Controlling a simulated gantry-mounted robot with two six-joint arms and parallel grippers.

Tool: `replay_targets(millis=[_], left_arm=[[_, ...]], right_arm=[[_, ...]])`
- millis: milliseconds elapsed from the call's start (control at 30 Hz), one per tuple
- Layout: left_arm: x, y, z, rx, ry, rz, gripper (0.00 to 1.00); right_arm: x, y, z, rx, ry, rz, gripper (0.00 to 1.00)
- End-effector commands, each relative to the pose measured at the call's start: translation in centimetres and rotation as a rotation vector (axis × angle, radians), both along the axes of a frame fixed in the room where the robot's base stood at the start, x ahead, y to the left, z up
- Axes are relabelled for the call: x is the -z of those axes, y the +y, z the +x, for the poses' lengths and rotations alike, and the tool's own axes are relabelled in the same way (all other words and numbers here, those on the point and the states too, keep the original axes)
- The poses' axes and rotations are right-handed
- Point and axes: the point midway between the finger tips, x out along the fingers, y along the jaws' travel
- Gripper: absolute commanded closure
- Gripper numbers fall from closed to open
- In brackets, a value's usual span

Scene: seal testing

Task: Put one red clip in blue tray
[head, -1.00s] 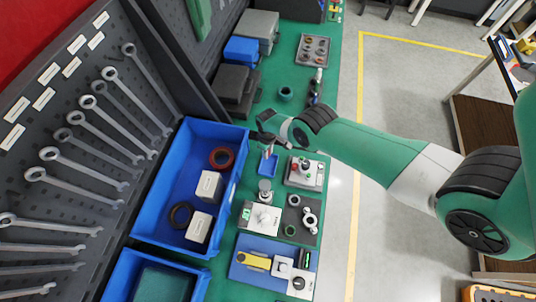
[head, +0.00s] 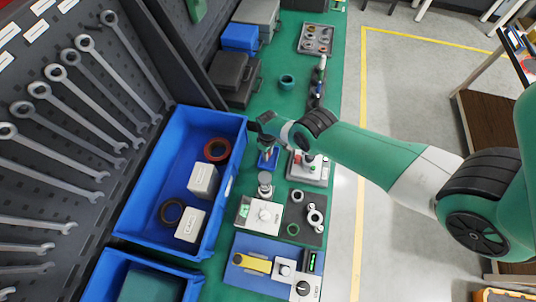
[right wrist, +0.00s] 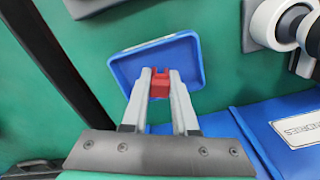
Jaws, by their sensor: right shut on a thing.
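The small blue tray (right wrist: 185,62) lies on the green bench and also shows in the head view (head: 268,161), partly hidden by my gripper. My right gripper (right wrist: 160,78) is over the tray, pointing down at it. Its two grey fingers are shut on a red clip (right wrist: 159,86), which shows between the fingertips against the tray's inside. I cannot tell whether the clip touches the tray floor. In the head view, my right gripper (head: 267,146) is above the tray and the clip is too small to make out. My left gripper is not in view.
A large blue bin (head: 180,150) with white boxes and rings stands left of the small tray. A grey device with a red part (head: 308,170) is just to the right. A white fixture (head: 262,214) stands in front. Wrenches hang on the panel at left.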

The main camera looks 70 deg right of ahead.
Motion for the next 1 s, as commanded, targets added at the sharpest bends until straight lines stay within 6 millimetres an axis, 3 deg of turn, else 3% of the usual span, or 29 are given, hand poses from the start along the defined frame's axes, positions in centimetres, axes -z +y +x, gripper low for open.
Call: replay_targets(millis=[67,100,267,667,867,1000], left_arm=[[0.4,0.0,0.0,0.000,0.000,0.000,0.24],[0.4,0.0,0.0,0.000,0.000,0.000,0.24],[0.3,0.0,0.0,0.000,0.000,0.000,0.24],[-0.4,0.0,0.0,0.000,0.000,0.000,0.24],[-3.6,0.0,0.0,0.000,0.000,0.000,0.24],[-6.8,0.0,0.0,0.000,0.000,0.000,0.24]], right_arm=[[0.4,0.0,0.0,0.000,0.000,0.000,1.00],[0.4,0.0,0.0,0.000,0.000,0.000,0.71],[0.3,0.0,0.0,0.000,0.001,0.000,0.43],[-0.4,0.0,0.0,0.000,0.000,0.000,0.43],[-3.7,0.0,0.0,0.000,0.001,0.000,0.43],[-7.0,0.0,0.0,0.000,0.001,0.000,0.43]])
